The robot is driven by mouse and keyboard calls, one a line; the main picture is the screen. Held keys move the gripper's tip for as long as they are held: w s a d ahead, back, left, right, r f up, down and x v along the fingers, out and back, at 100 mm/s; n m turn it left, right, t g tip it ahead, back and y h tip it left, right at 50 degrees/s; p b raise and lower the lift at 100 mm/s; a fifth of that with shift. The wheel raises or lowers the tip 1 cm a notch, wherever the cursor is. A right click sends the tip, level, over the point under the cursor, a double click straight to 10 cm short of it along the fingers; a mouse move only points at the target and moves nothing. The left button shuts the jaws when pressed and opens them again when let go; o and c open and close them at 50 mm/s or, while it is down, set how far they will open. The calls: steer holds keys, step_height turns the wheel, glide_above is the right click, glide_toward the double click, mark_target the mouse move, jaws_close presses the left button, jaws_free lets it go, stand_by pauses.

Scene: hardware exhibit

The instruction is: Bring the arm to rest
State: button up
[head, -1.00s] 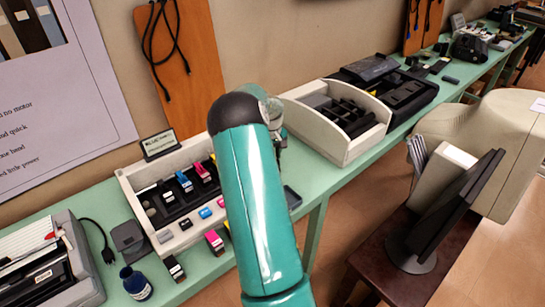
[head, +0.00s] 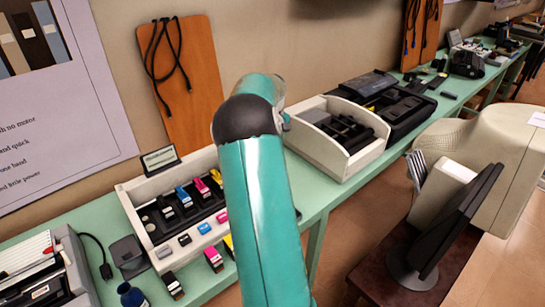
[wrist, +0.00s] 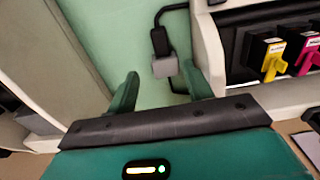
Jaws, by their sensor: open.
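My teal arm (head: 262,200) rises through the middle of the head view, bending at a dark elbow joint. My gripper is hidden behind the arm there. In the wrist view my gripper (wrist: 160,88) is open, its two green fingers apart with nothing held between them. Beyond the fingers lies the green tabletop (wrist: 112,45), with a black cable and its grey plug (wrist: 165,67) on it. I cannot tell how far the fingers are above the table.
A cream tray of ink cartridges (head: 133,212) stands left of my arm; its yellow cartridge (wrist: 272,62) shows in the wrist view. Another cream bin (head: 335,165) stands to the right. A blue bottle (head: 130,294) is at lower left. A dark monitor (head: 455,225) stands on a brown stand.

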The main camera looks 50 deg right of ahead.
steer(key=shift+r, duration=0.65)
steer(key=a+r+t, duration=0.1)
steer(key=a+r, duration=0.3)
steer(key=a, duration=0.5)
steer(key=a+r+t, duration=0.1)
steer(key=a+r, duration=0.4)
steer(key=a, duration=0.4)
steer(key=a+r+t, duration=0.1)
steer(key=a+r, duration=0.3)
steer(key=a, duration=0.5)
steer(key=s+a+n+t, duration=0.1)
steer(key=s+a, duration=0.6)
steer(key=a, duration=0.4)
steer(key=s+a+n+t, duration=0.1)
steer(key=s+a, duration=0.7)
steer(key=a, duration=0.2)
steer(key=shift+s+a+f+t, duration=0.15)
steer(key=shift+a+f+t, duration=0.15)
steer(key=shift+a+f, duration=0.15)
